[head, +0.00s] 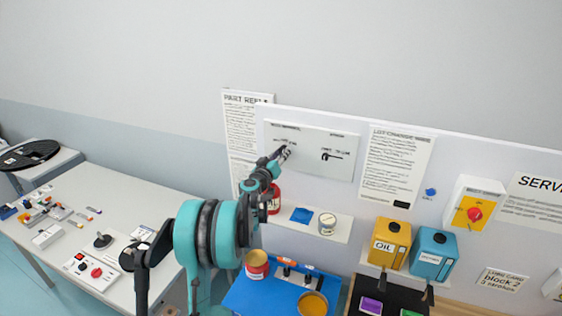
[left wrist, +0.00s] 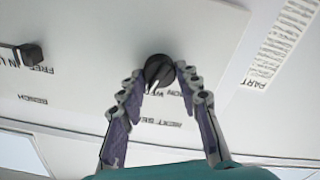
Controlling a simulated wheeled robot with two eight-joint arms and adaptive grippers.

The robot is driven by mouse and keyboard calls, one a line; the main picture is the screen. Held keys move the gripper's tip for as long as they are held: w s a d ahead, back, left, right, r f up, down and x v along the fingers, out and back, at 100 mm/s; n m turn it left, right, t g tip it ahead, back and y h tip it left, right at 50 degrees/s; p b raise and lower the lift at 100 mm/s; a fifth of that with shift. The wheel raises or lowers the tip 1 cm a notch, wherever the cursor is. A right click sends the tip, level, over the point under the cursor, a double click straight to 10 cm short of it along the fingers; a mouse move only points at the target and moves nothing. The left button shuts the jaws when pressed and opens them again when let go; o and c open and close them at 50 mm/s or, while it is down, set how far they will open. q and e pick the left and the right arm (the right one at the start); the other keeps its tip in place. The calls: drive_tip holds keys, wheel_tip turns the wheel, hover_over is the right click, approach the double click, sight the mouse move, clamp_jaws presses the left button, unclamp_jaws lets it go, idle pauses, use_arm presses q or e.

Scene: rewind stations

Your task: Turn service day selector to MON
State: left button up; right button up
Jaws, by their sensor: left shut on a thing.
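The day selector is a round black knob (left wrist: 158,70) with a white pointer mark, on a white panel (head: 335,142) fixed to the upright board. My left gripper (head: 285,153) reaches up to the left part of this panel. In the left wrist view, which is upside down, my left gripper (left wrist: 160,74) has its two fingers against the knob's sides, shut on it. The white mark points toward the picture's lower left. Lettering beside the knob is partly covered by the fingers, and only fragments such as "ON" and "W" show. In the head view the gripper hides the knob. My right gripper is not in view.
A black lever-like handle (head: 332,156) sits right of the knob on the same panel; it also shows in the left wrist view (left wrist: 30,54). Below are a white shelf (head: 342,232) with cans, a blue tray (head: 245,297), and yellow (head: 390,245) and blue (head: 433,257) containers.

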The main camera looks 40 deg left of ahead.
use_arm(q)
drive_tip(key=n+b, duration=0.4)
drive_tip(key=n, duration=0.2)
drive_tip(key=shift+a+f+b, duration=0.1)
drive_tip(key=shift+f+b, duration=0.05)
drive_tip(key=shift+b, duration=0.15)
drive_tip(key=n+b, duration=0.1)
drive_tip(key=n, duration=0.2)
drive_tip(key=shift+n+b, duration=0.95)
drive_tip(key=shift+n, duration=0.95)
drive_tip(key=o, duration=1.2)
drive_tip(key=shift+c, duration=0.2)
drive_tip(key=shift+s, duration=0.1)
drive_tip(key=v, duration=1.2)
